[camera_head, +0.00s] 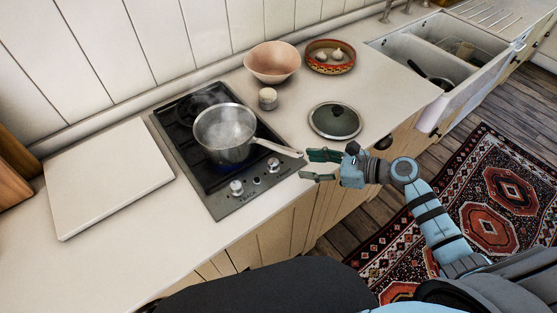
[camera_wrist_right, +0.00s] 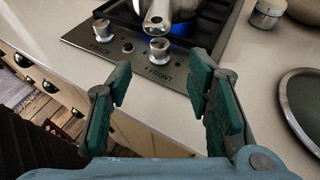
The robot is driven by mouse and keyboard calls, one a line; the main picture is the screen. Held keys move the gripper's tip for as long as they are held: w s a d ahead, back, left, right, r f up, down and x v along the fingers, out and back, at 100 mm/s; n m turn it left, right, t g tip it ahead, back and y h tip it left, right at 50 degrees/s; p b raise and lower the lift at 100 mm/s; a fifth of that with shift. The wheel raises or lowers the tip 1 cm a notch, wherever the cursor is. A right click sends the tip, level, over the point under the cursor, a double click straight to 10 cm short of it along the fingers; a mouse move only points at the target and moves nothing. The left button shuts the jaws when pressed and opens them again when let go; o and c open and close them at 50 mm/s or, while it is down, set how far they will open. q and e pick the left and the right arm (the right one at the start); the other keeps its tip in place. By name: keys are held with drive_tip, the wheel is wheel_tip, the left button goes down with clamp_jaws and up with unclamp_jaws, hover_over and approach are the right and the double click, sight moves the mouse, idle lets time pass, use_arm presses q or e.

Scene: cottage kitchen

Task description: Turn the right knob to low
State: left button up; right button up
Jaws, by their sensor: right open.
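The right knob (camera_head: 273,165) is a silver knob on the front strip of the black and steel hob (camera_head: 222,205). In the right wrist view this knob (camera_wrist_right: 159,50) has the word FRONT below it; its exact setting cannot be read. The left knob (camera_head: 236,187) also shows in the wrist view (camera_wrist_right: 103,30), marked BACK. A blue flame (camera_wrist_right: 179,42) burns under the steaming pan (camera_head: 224,133). My right gripper (camera_head: 306,165) is open and empty, to the right of the right knob and apart from it. In the wrist view the knob lies beyond the fingertips (camera_wrist_right: 159,84), between them. My left gripper is not in view.
The pan's handle (camera_head: 279,148) reaches right, just behind the right knob and near my fingers. A pot lid (camera_head: 335,121), a small jar (camera_head: 267,98), a pink bowl (camera_head: 272,62) and a garlic bowl (camera_head: 330,57) stand on the counter. A white board (camera_head: 108,180) lies left.

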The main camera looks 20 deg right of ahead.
sight(275, 162)
drive_tip(key=b+x, duration=0.1)
drive_tip(key=x, duration=1)
drive_tip(key=shift+d, duration=0.1)
clamp_jaws()
drive_tip(key=shift+f, duration=0.1)
